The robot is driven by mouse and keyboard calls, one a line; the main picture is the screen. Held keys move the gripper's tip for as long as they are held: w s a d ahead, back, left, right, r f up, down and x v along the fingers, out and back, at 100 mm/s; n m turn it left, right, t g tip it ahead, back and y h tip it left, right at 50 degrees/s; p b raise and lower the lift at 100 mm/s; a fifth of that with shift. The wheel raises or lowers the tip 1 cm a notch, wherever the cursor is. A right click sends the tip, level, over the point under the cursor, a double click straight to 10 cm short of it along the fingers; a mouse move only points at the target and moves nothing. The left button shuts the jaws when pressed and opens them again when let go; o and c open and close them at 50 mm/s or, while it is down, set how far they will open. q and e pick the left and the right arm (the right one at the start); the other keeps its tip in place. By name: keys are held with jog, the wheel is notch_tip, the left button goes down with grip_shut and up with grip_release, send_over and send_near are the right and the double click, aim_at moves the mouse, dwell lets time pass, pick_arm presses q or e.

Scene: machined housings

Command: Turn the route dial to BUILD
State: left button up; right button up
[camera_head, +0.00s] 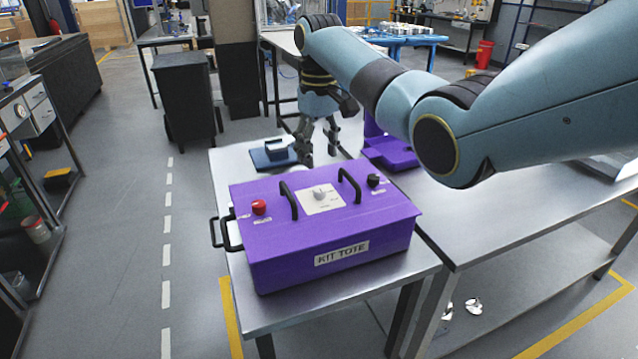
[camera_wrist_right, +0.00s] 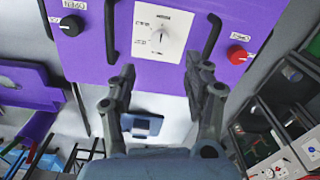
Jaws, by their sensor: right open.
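The route dial (camera_head: 320,194) is a pale knob on a white label plate, set in the top of the purple KIT TOTE box (camera_head: 290,234). It also shows in the right wrist view (camera_wrist_right: 157,39), upside down; the small print around it is too blurred to read. My right gripper (camera_head: 320,150) is open and empty, behind and above the box in the head view. In the wrist view my right gripper (camera_wrist_right: 160,72) has its two fingers apart, with the dial beyond and between them, not touched. My left gripper is not in view.
Two black handles (camera_head: 289,200) (camera_head: 349,185) flank the dial plate. A red knob (camera_head: 259,207) and a black knob (camera_head: 374,180) sit further out on the lid. A blue tray (camera_head: 273,154) and a purple part (camera_head: 392,153) lie behind the box on the metal table (camera_head: 300,312).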

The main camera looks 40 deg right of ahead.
aim_at(319, 188)
notch_tip(319, 188, down, 9)
jog(key=shift+r, duration=0.15)
grip_shut()
dwell(0.5)
